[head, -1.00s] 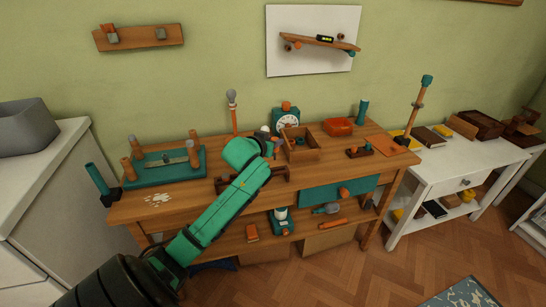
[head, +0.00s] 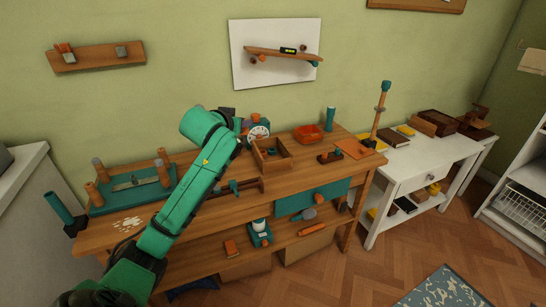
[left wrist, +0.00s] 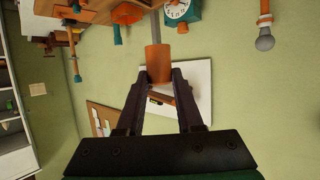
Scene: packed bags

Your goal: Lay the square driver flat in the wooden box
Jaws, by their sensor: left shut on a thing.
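The square driver (left wrist: 158,62) shows in the left wrist view as an orange handle with a grey shaft. My left gripper (left wrist: 159,78) is shut on its handle, and the shaft points toward the top of that picture. In the head view my green left arm is raised over the workbench, left of the wooden box, and its wrist hides most of the gripper and driver. The wooden box (head: 285,158) is an open-topped box on the workbench (head: 215,208), right of my arm. My right gripper is in neither view.
A dial clock (head: 258,133) stands behind the box. An orange tray (head: 308,133) and a teal cylinder (head: 330,118) stand at the back right. A teal rack with wooden posts (head: 112,195) is at the left.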

